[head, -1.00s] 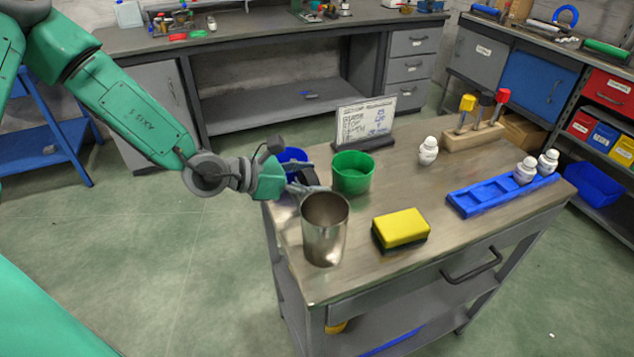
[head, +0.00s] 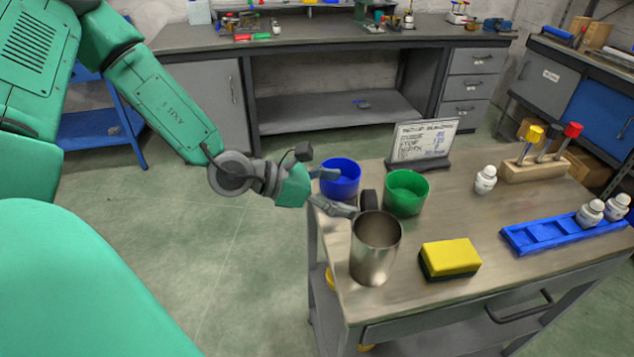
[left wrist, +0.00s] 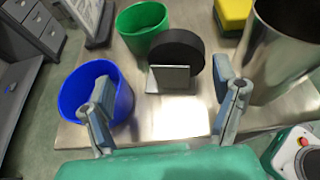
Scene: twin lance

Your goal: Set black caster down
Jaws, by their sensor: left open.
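The black caster (left wrist: 178,51), a black wheel with a metal plate, stands on the cart top (left wrist: 165,120) in the left wrist view. It is beyond and between my left fingers, and looks apart from both. In the head view a bit of the caster (head: 369,200) shows behind the steel cup, which hides the rest. My left gripper (head: 338,192) is open at the cart's left edge, by the blue cup. In the left wrist view the gripper (left wrist: 165,100) has its fingers wide apart with nothing between the tips. My right gripper is not in view.
Close around are a steel cup (head: 373,255), a green cup (head: 406,203) and a blue cup (head: 340,188). A yellow sponge (head: 450,256), a sign (head: 424,142), a blue tray (head: 540,238), white bottles (head: 486,180) and a wooden tool block (head: 535,171) are farther right.

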